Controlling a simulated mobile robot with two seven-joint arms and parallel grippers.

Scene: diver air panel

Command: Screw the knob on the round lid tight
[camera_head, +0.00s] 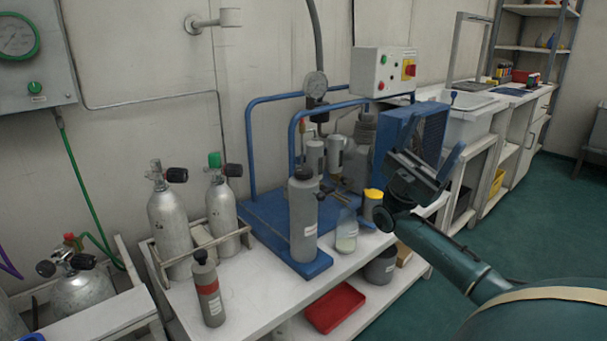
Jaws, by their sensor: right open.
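A tall grey cylinder (303,222) stands upright on the blue base of the compressor. My right gripper (428,163) comes in from the lower right. It is open, with nothing seen between its fingers, and is apart from the cylinder, to its right. It hides part of the blue grille. My left gripper is not in view.
Two silver bottles (170,225) stand in a rack on the white bench (258,290). A grey bottle with a red band (208,290) stands at the front. A clear jar (346,232) and a yellow-capped container (372,203) stand right of the cylinder. Blue rails (249,150) rise behind.

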